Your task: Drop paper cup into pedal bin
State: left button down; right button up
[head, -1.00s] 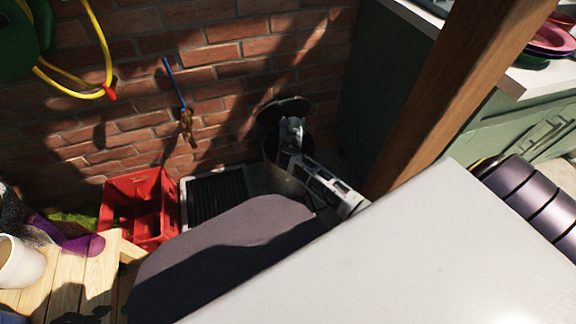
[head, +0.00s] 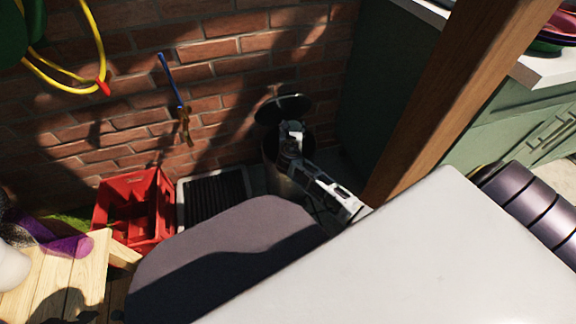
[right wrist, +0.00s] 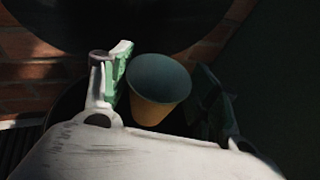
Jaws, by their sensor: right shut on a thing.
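The pedal bin (head: 280,183) stands against the brick wall with its dark round lid (head: 284,108) raised. My right gripper (head: 291,134) is at the bin's mouth, in front of the lid. In the right wrist view the paper cup (right wrist: 157,92), tan outside with a dark grey-green inside, sits between the fingers of my right gripper (right wrist: 163,88), which is shut on it. The cup's open end faces the camera. The cup is hidden in the head view. How deep the cup is in the bin I cannot tell. My left gripper is out of view.
A red crate (head: 136,212) and a dark ribbed tray (head: 213,199) stand left of the bin. A wooden post (head: 440,95) and green cabinet (head: 515,125) are to the right. A wooden table (head: 60,280) with a purple item (head: 68,247) is at lower left.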

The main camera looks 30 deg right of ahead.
dwell(0.3)
jog(key=o, duration=0.8)
jog(key=shift+c, duration=0.2)
jog(key=v, duration=1.2)
dwell(0.8)
